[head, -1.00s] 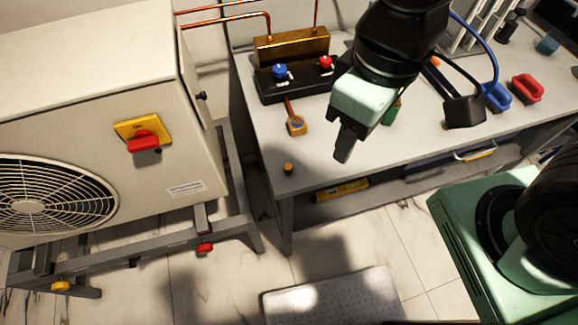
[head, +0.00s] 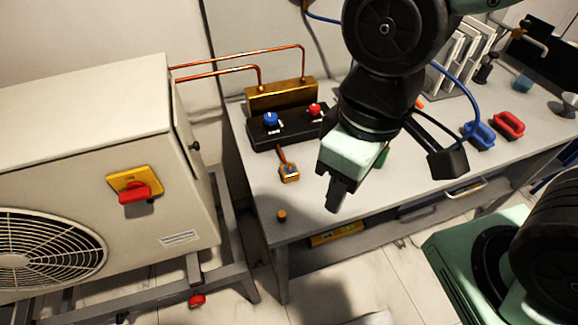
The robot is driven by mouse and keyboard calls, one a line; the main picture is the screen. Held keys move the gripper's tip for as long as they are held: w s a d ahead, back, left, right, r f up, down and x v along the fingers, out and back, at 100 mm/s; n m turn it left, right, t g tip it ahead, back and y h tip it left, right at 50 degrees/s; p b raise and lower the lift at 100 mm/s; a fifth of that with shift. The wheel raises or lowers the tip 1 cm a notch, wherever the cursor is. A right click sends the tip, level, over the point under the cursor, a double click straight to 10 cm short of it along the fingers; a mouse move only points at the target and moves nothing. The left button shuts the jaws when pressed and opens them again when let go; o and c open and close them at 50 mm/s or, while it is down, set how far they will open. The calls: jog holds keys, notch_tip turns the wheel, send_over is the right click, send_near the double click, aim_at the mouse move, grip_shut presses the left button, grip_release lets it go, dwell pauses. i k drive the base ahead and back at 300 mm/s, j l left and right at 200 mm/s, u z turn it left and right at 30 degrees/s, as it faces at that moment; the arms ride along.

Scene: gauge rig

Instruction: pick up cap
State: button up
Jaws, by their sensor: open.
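A small orange-brown cap (head: 282,215) stands on the grey bench (head: 330,222) near its front left corner. I take this small piece to be the cap. My gripper (head: 333,208) has a pale green body and dark fingers pointing down. It is to the right of the cap, apart from it, and over the bench's front edge in the picture. The fingers overlap from this angle, and nothing shows held between them. The cap is in full view.
A black manifold (head: 290,128) with blue and red knobs stands further back. A beige fan unit (head: 90,170) is at left. Red (head: 509,124) and blue clamp-like pieces lie at right.

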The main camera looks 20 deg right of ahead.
aim_at(281, 214)
jog(key=k+j+u, duration=0.1)
jog(key=u, duration=0.25)
jog(key=k+j+u, duration=0.1)
jog(key=j+u, duration=0.25)
